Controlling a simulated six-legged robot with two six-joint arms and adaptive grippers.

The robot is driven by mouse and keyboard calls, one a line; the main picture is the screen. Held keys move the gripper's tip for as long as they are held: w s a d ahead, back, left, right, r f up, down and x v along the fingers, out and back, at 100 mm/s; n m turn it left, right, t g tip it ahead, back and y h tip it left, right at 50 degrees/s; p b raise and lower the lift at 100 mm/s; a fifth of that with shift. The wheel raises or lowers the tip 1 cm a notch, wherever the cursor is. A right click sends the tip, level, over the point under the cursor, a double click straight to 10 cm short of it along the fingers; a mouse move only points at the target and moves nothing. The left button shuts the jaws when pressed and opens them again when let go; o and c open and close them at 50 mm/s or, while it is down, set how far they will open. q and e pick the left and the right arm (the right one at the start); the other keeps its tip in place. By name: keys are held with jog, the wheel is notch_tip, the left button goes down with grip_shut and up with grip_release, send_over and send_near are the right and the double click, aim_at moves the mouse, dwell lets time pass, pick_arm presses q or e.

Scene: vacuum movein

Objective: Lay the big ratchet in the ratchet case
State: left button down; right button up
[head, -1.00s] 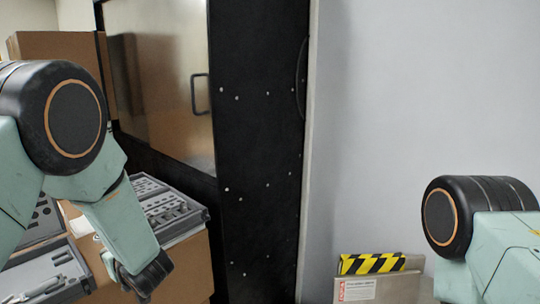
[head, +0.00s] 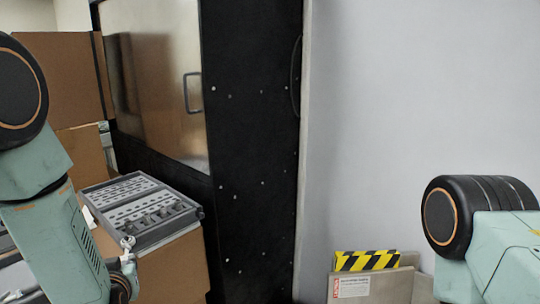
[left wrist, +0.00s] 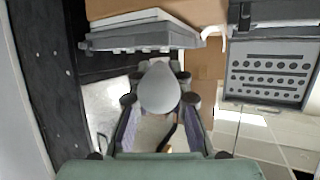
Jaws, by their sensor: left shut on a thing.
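My left gripper (head: 124,280) is low at the left of the head view, in front of the near edge of an open grey case. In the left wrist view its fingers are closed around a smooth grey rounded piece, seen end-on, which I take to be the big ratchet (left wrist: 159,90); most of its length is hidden. The open grey case (head: 108,230) has rows of slots and holes and several small dark pieces in it. A grey case with rows of round holes (left wrist: 267,60) shows in the wrist view. I cannot tell which one is the ratchet case. My right gripper is out of view.
A cardboard box (head: 180,268) supports the open grey case. A tall black cabinet (head: 250,150) stands just right of it. More cardboard boxes (head: 60,75) are at the back left. A yellow-black striped piece (head: 366,260) leans low by the pale wall.

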pick_arm(q)
jog(key=s+d+m+g+h, duration=0.5)
jog(key=s+d+m+h, duration=0.8)
jog(key=m+h, duration=0.25)
notch_tip(320, 180, down, 18)
jog(key=b, duration=1.8)
jog(key=shift+w+d+t+h, duration=0.15)
jog(key=shift+t+h, duration=0.15)
jog(key=shift+h, duration=0.05)
jog(key=shift+d, duration=0.1)
